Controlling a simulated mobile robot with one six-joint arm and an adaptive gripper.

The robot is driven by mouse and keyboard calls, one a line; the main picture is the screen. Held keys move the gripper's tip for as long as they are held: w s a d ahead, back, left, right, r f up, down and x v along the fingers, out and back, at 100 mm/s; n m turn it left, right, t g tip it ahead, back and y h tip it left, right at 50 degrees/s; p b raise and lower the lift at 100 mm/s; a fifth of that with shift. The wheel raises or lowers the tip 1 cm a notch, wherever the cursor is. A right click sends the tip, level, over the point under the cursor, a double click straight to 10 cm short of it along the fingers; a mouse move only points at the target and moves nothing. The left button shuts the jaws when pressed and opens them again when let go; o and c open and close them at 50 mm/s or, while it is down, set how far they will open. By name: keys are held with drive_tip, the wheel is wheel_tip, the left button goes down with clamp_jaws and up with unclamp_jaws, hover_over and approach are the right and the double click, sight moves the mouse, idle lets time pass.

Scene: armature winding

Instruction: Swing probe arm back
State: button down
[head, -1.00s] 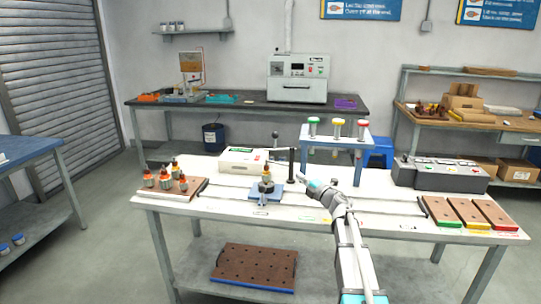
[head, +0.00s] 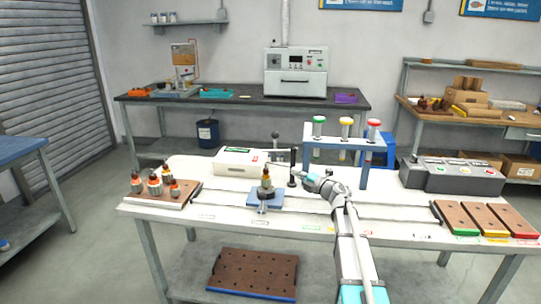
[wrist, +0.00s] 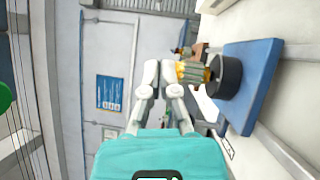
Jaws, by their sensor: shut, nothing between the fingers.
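An armature (head: 267,178) stands upright on a blue fixture (head: 264,197) on the white bench. In the wrist view the armature (wrist: 192,72) sits in a black round holder (wrist: 228,76) on the blue plate (wrist: 254,78).
A white instrument box (head: 240,161) is behind the fixture. A board of armatures (head: 160,196) is at left. Three coloured trays (head: 484,219) and a grey console (head: 452,177) are at right.

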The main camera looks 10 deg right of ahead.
drive_tip(key=shift+a, duration=0.1)
drive_tip(key=w+d+p+x, duration=0.1)
drive_tip(key=d+p+x, duration=0.1)
drive_tip(key=x, duration=1)
drive_tip(key=shift+w+a+r, duration=0.2)
drive_tip(key=shift+w+r, duration=0.05)
drive_tip(key=shift+w, duration=0.45)
